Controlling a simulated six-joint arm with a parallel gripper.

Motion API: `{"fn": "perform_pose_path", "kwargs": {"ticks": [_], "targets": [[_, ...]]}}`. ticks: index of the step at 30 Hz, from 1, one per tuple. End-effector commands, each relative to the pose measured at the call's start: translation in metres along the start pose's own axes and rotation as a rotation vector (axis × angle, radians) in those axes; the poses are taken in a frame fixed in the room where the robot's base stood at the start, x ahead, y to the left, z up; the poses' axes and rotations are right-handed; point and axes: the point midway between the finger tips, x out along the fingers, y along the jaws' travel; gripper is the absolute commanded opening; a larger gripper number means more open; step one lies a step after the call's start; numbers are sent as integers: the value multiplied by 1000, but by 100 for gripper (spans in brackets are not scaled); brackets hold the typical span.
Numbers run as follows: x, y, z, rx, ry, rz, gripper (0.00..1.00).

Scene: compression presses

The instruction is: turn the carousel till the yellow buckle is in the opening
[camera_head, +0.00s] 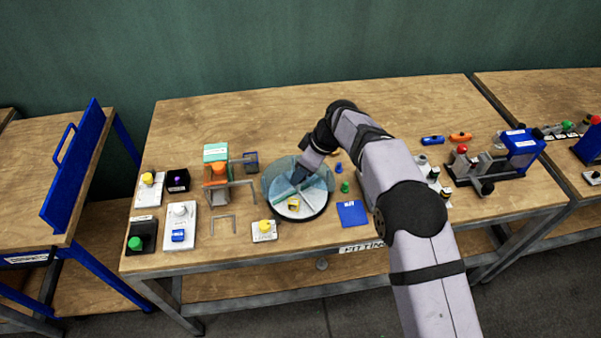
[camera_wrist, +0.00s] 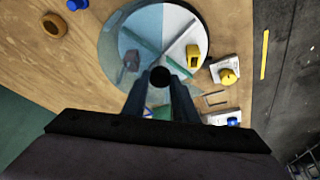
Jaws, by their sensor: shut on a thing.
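The round carousel (camera_head: 300,218) stands near the middle of the table, with a see-through bluish cover (camera_head: 322,181) over part of it. Its disc is split by thin dividers. The yellow buckle (camera_head: 293,202) lies on a white, seemingly uncovered sector at the front. In the wrist view the buckle (camera_wrist: 193,56) is right of my gripper, in that white sector, beside a divider. A grey piece (camera_wrist: 131,60) shows under the bluish cover. My gripper (camera_wrist: 160,85) is over the carousel, shut on a dark round knob (camera_wrist: 160,76). My arm hides part of the carousel's back in the head view.
Left of the carousel are a wire frame, an orange press (camera_head: 215,172) and small stands with buttons. A blue plate (camera_head: 352,213) and green peg (camera_head: 345,187) are close on its right. A stand with a yellow knob (camera_head: 264,230) is at its front left. A red-knobbed press stands farther right.

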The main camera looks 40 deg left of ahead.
Motion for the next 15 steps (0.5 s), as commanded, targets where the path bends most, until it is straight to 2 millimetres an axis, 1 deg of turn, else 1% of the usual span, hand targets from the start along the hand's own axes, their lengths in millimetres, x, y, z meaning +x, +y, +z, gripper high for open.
{"fn": "perform_pose_path", "kwargs": {"ticks": [9,15], "targets": [[-1,2,0,-140,-1,-58,0],[-1,2,0,-194,-1,-81,0]]}}
